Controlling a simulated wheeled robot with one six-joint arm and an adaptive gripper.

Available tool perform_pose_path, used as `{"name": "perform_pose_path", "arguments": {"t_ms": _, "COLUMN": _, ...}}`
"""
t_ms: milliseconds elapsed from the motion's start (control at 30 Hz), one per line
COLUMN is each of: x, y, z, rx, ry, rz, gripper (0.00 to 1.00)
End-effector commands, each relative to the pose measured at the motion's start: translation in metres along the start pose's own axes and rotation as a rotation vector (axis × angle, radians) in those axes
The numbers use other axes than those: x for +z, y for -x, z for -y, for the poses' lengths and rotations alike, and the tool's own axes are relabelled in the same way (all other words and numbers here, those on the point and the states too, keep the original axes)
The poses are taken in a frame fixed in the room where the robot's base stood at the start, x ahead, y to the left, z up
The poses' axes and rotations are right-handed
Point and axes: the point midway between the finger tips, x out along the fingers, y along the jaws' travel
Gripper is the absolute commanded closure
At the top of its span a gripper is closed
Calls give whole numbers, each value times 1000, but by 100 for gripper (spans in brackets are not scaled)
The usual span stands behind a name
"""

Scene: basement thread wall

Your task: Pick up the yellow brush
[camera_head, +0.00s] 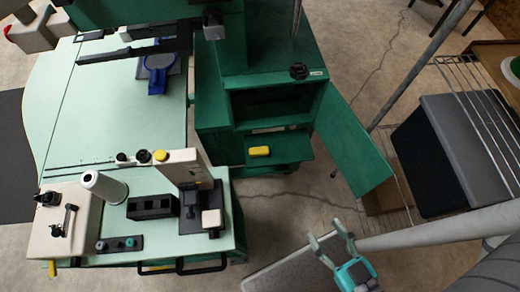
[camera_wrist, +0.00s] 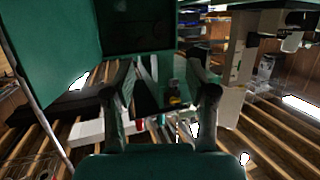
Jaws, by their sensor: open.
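A small yellow block-like thing, which I take for the yellow brush (camera_head: 259,151), lies on a low green shelf (camera_head: 290,148) of the green cabinet in the head view. Its bristles cannot be made out. My gripper (camera_head: 327,233) is at the lower right of it in the head view, well apart from the shelf. In the wrist view my gripper (camera_wrist: 160,78) has its two fingers spread with nothing held. A small yellow patch (camera_wrist: 174,100) shows between the fingers, farther off; I cannot tell for certain that it is the brush.
An open green door (camera_head: 354,143) stands out right of the shelf. A pale green table (camera_head: 110,125) with a sewing machine (camera_head: 185,175) is at the left. A wire rack (camera_head: 490,120) and grey poles are at the right. Bare floor (camera_head: 285,205) lies before the shelf.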

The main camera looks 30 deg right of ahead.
Motion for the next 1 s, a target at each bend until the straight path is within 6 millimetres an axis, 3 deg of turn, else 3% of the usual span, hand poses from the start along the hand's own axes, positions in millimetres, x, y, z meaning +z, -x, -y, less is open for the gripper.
{"name": "perform_pose_path", "arguments": {"t_ms": 333, "x": 0, "y": 0, "z": 0, "rx": 0, "ry": 0, "rz": 0, "gripper": 43}}
{"name": "perform_pose_path", "arguments": {"t_ms": 400, "x": 0, "y": -1, "z": 0, "rx": 0, "ry": -3, "rz": 1, "gripper": 38}}
{"name": "perform_pose_path", "arguments": {"t_ms": 533, "x": 11, "y": -12, "z": -1, "rx": 8, "ry": -54, "rz": 24, "gripper": 38}}
{"name": "perform_pose_path", "arguments": {"t_ms": 667, "x": 39, "y": -40, "z": -3, "rx": 29, "ry": -191, "rz": 92, "gripper": 38}}
{"name": "perform_pose_path", "arguments": {"t_ms": 1000, "x": 114, "y": -136, "z": -5, "rx": 125, "ry": -674, "rz": 331, "gripper": 38}}
